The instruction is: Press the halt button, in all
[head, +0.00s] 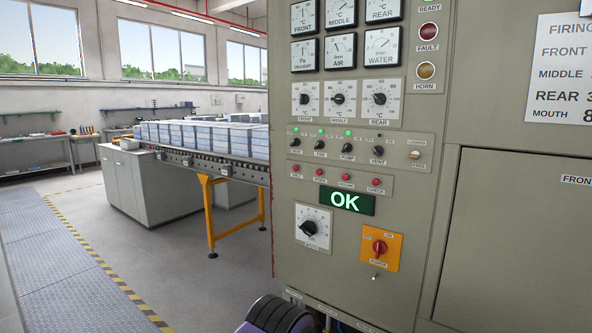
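The control panel (340,250) is a grey-green cabinet face at the centre right. A row of small red buttons runs across it above a green-lit "OK" display (347,202). The leftmost red button (295,168) has a small label under it that seems to read HALT, though the print is tiny. The rightmost red button (376,182) is labelled CHECK. Neither of my grippers shows in the head view, and nothing covers the buttons. A dark and purple rounded part at the bottom edge seems to be my own arm.
Below are a round dial (311,227) and a red power switch (380,247) on an orange plate. A conveyor (215,165) with grey blocks stands left. The floor at left is open.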

